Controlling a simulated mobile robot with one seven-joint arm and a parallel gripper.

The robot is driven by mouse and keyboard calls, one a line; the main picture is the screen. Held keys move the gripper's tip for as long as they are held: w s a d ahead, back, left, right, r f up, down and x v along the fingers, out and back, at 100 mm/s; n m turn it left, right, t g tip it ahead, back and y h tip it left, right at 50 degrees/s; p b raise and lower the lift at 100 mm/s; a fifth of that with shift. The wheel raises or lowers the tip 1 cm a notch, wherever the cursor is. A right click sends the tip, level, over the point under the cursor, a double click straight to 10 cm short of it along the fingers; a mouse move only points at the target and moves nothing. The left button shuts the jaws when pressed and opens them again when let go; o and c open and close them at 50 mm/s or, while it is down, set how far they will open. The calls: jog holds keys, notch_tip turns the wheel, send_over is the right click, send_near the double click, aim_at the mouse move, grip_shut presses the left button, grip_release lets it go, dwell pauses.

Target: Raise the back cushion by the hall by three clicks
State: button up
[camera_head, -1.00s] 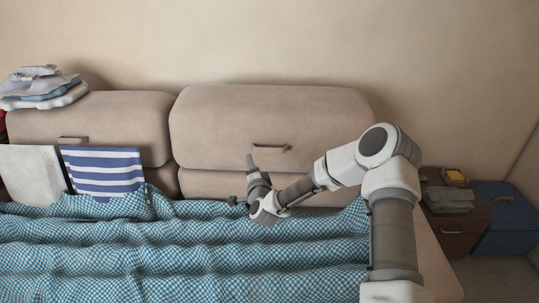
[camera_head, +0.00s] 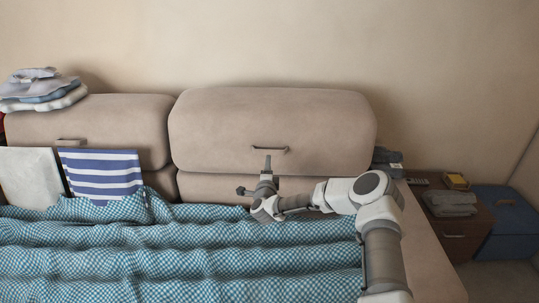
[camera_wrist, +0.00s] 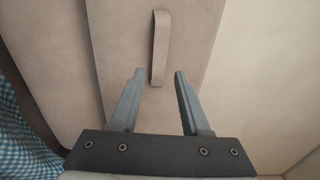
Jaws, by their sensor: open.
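Two beige back cushions stand side by side against the wall in the head view, the left one (camera_head: 110,118) and the right one (camera_head: 230,120). The right cushion sits slightly higher and has a strap-like handle (camera_head: 269,149) on its front. My gripper (camera_head: 268,162) is in front of this right cushion, just below its handle. In the wrist view the handle (camera_wrist: 160,45) lies ahead of my gripper (camera_wrist: 157,75), its near end between the open fingertips. The fingers hold nothing. I cannot tell which cushion is nearer the hall.
A blue checked blanket (camera_head: 180,255) covers the seat below my arm. A striped cloth (camera_head: 103,172) and a white one lean at the left. Folded clothes (camera_head: 42,90) lie on the left cushion. A nightstand (camera_head: 462,228) and blue box (camera_head: 508,222) stand right.

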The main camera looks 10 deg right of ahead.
aim_at(269, 152)
jog(key=shift+w+d+f+b, duration=0.1)
jog(key=shift+w+d+b, duration=0.2)
jog(key=shift+w, duration=1.25)
jog(key=shift+w+d+r+b, duration=0.1)
jog(key=shift+w+d+b, duration=0.2)
jog(key=shift+w, duration=1.2)
jog(key=shift+w+d+f+b, duration=0.1)
jog(key=shift+w+d+b, duration=0.15)
jog(key=shift+w, duration=1.3)
grip_shut()
